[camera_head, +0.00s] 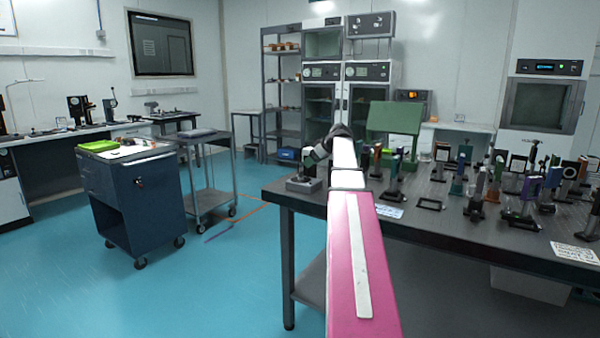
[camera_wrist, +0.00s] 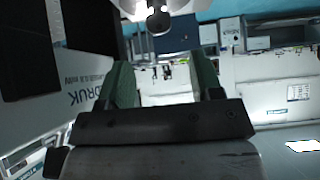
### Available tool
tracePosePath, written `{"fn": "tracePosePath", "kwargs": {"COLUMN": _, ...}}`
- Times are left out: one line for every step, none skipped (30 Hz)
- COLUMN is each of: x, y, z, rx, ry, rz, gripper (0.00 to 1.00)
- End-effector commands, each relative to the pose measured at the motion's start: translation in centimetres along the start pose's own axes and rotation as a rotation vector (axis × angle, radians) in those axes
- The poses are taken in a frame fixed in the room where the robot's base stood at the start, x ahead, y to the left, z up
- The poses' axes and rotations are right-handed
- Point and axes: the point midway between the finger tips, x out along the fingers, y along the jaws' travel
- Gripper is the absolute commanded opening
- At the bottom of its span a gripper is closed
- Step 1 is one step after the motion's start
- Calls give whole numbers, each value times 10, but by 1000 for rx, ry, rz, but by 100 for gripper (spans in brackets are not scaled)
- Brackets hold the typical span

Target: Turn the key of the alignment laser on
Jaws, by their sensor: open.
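A small grey box (camera_head: 303,185) sits on the near left corner of the dark optical table; it may be the alignment laser, but its key is too small to make out in the head view. My gripper (camera_head: 311,160) is near this box, at the end of my arm; whether it touches is unclear. In the wrist view, the two greenish fingers of my gripper (camera_wrist: 161,68) stand apart, with nothing held between them. A dark round knob (camera_wrist: 158,20) shows at the top, beyond the fingertips. A large grey panel with lettering (camera_wrist: 75,95) fills the left side.
The optical table (camera_head: 425,222) carries many mounted optics to the right of my arm. A green box (camera_head: 393,118) stands at the back. A dark blue drawer cart (camera_head: 142,195) and a grey trolley (camera_head: 212,196) stand at left. The blue floor (camera_head: 215,285) between is clear.

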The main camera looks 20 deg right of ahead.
Motion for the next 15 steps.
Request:
{"fn": "tracePosePath", "kwargs": {"x": 11, "y": 0, "z": -1, "rx": 0, "ry": 0, "rz": -1, "gripper": 60}}
{"fn": "tracePosePath", "kwargs": {"x": 17, "y": 0, "z": -1, "rx": 0, "ry": 0, "rz": -2, "gripper": 60}}
{"fn": "tracePosePath", "kwargs": {"x": 24, "y": 0, "z": 0, "rx": 0, "ry": -1, "rz": -2, "gripper": 60}}
{"fn": "tracePosePath", "kwargs": {"x": 30, "y": 0, "z": 0, "rx": 0, "ry": -1, "rz": -2, "gripper": 60}}
{"fn": "tracePosePath", "kwargs": {"x": 35, "y": 0, "z": 0, "rx": 1, "ry": -1, "rz": -2, "gripper": 60}}
{"fn": "tracePosePath", "kwargs": {"x": 42, "y": 1, "z": -1, "rx": 0, "ry": 0, "rz": -1, "gripper": 60}}
{"fn": "tracePosePath", "kwargs": {"x": 46, "y": 0, "z": -1, "rx": 0, "ry": 0, "rz": -1, "gripper": 60}}
{"fn": "tracePosePath", "kwargs": {"x": 51, "y": 0, "z": -1, "rx": 0, "ry": -1, "rz": -2, "gripper": 60}}
{"fn": "tracePosePath", "kwargs": {"x": 58, "y": 0, "z": 0, "rx": 0, "ry": -1, "rz": -2, "gripper": 60}}
{"fn": "tracePosePath", "kwargs": {"x": 62, "y": 0, "z": 0, "rx": 1, "ry": -1, "rz": -2, "gripper": 60}}
{"fn": "tracePosePath", "kwargs": {"x": 65, "y": 0, "z": -1, "rx": 1, "ry": 0, "rz": -1, "gripper": 60}}
{"fn": "tracePosePath", "kwargs": {"x": 69, "y": 0, "z": -1, "rx": 1, "ry": 0, "rz": 0, "gripper": 60}}
{"fn": "tracePosePath", "kwargs": {"x": 72, "y": 0, "z": -1, "rx": 1, "ry": 0, "rz": 0, "gripper": 60}}
{"fn": "tracePosePath", "kwargs": {"x": 74, "y": 0, "z": 0, "rx": 1, "ry": 0, "rz": 0, "gripper": 60}}
{"fn": "tracePosePath", "kwargs": {"x": 76, "y": 0, "z": 0, "rx": 1, "ry": 0, "rz": 0, "gripper": 60}}
